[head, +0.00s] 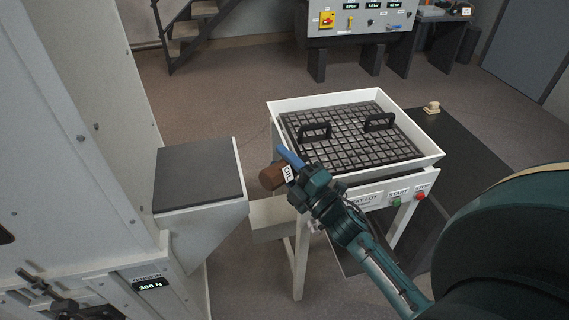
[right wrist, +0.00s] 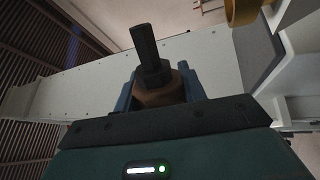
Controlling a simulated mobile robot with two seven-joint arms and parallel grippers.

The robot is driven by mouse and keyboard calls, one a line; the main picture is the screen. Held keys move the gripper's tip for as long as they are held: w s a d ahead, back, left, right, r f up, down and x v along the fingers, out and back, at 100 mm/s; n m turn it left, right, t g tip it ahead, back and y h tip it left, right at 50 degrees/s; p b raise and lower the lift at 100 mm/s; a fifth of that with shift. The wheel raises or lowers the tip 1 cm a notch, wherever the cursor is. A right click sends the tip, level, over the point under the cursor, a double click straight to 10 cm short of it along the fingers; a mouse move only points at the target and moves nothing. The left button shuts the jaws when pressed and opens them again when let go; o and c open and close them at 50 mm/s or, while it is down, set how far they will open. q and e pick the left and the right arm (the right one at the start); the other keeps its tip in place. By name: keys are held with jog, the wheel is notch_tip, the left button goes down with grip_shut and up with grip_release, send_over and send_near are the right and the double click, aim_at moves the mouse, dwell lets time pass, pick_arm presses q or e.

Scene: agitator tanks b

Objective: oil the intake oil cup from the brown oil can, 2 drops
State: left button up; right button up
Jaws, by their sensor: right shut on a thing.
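The brown oil can (head: 270,177) carries a white label reading OIL. My right gripper (head: 289,166) is shut on it and holds it in the air, between the grey-topped ledge and the white tray table. In the right wrist view the can (right wrist: 160,94) sits between the two blue fingers, with its dark spout pointing up in that picture. The can's far side is hidden by the gripper. I cannot make out the intake oil cup in either view. My left gripper is not in view.
A grey-topped ledge (head: 199,175) juts from the large white machine (head: 60,120) on the left. A white tray (head: 438,158) with a dark grid stands right, with START and STOP buttons (head: 420,195) on its front. A control panel (head: 360,18) stands at the back.

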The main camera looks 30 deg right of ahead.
jog(key=shift+r, duration=0.15)
